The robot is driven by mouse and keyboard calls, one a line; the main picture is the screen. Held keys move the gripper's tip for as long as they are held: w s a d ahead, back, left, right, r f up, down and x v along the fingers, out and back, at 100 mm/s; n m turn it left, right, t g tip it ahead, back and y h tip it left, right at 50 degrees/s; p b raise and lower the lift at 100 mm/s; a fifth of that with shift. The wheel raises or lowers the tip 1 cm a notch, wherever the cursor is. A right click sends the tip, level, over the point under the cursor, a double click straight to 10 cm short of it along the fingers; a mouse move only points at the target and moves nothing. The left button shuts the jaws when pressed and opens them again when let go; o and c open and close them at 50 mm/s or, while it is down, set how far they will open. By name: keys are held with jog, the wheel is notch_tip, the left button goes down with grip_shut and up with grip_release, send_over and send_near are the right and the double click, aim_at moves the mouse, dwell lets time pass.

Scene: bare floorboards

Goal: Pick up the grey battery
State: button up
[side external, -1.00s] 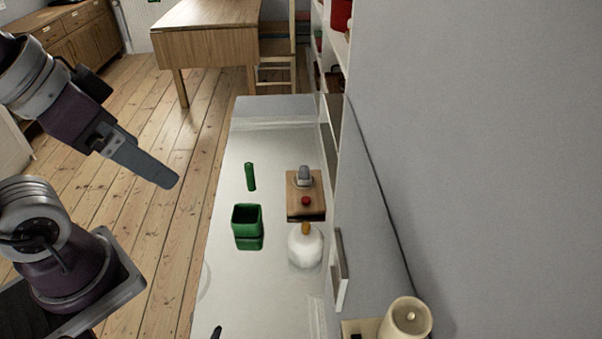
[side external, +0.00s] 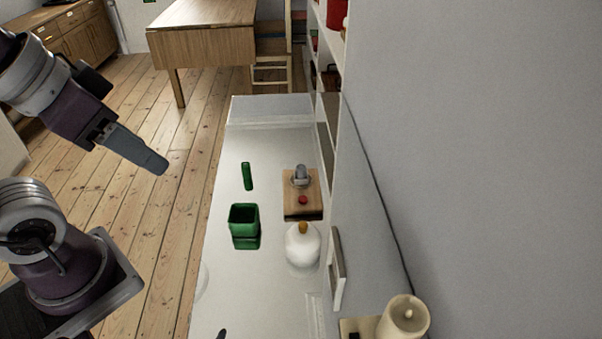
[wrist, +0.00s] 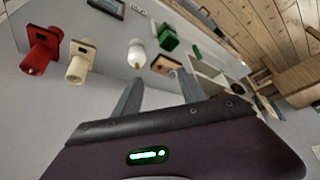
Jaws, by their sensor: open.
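A small grey upright object (side external: 301,174), seemingly the grey battery, stands on a wooden block (side external: 313,204) on the white counter. The block also bears a small red knob. In the wrist view, the wooden block (wrist: 164,66) shows beyond the fingers, but the grey object is too small to make out. My gripper (side external: 163,168) hangs over the floorboards left of the counter, well apart from the block. In the wrist view, its two fingers are spread with nothing between them.
On the counter (side external: 235,290) stand a green open box (side external: 245,222), a green cylinder (side external: 247,176) and a white bottle with an orange top (side external: 302,246). A wall and shelf bound the right side. Red (wrist: 40,52) and cream (wrist: 78,61) objects show in the wrist view.

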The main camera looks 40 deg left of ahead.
jog(key=w+a+f+m+t, duration=0.1)
jog(key=w+a+f, duration=0.2)
jog(key=w, duration=0.7)
jog(key=w+a+f+m+t, duration=0.2)
jog(key=w+a+f, duration=0.1)
jog(key=w, duration=0.7)
jog(key=w+a+f+m+t, duration=0.1)
jog(key=w+a+f, duration=0.15)
jog(key=w, duration=0.75)
jog(key=w+f+m+h, duration=0.25)
jog(key=w+f, duration=0.25)
jog(key=f, duration=0.6)
jog(key=t+h, duration=0.1)
jog(key=h, duration=0.4)
send_near(311, 178)
jog(key=w+d+r, duration=0.2)
jog(key=shift+r, duration=0.3)
jog(key=shift+s+d+f, duration=0.1)
jog(key=shift+d+f, duration=0.1)
jog(key=shift+f, duration=0.05)
jog(key=shift+t, duration=0.3)
jog(key=x, duration=0.7)
jog(key=shift+a+f, duration=0.1)
jog(key=shift+a, duration=0.3)
grip_shut()
